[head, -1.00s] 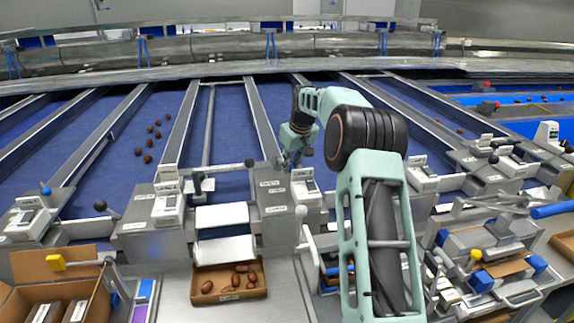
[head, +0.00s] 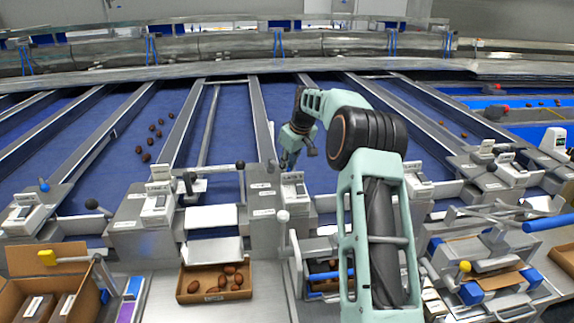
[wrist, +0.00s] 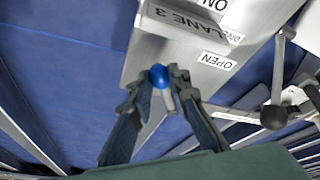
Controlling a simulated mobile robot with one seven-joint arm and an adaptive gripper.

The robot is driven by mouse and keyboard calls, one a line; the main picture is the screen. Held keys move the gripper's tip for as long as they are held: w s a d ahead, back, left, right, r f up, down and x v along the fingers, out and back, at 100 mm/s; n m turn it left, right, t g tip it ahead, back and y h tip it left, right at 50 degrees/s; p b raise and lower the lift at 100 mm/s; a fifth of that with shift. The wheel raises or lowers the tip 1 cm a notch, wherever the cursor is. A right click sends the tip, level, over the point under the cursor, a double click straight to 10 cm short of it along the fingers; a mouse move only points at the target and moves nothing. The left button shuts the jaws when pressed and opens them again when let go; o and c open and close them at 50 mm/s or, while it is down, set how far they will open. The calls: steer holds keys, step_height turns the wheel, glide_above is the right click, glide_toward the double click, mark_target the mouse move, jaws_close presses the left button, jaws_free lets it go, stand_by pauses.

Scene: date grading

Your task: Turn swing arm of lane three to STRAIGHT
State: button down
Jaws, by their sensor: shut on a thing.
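My gripper (wrist: 163,84) is shut on a small blue knob (wrist: 158,75) in the wrist view. A short grey rod (wrist: 169,102) shows between the fingers below the knob; I take it for the lane three swing arm, and the rest of it is hidden. The grey housing with the LANE 3 label (wrist: 190,24) is just beyond the fingertips. In the head view my gripper (head: 287,161) is low over the lane behind the grey housings, and the knob is too hidden there to make out.
A black-knobbed lever (wrist: 275,116) stands right of the OPEN label (wrist: 216,61) in the wrist view. A cardboard tray of dates (head: 216,299) and an open carton (head: 45,259) stand in front. Several dates (head: 151,135) lie on a blue lane at left.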

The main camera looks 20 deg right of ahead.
steer(key=shift+w+d+n+y+p, duration=0.3)
steer(key=shift+d+n+p, duration=0.2)
steer(key=shift+n+p, duration=0.2)
stand_by(0.3)
steer(key=c, duration=1.8)
jaws_free()
steer(key=shift+r, duration=0.1)
steer(key=v, duration=1.2)
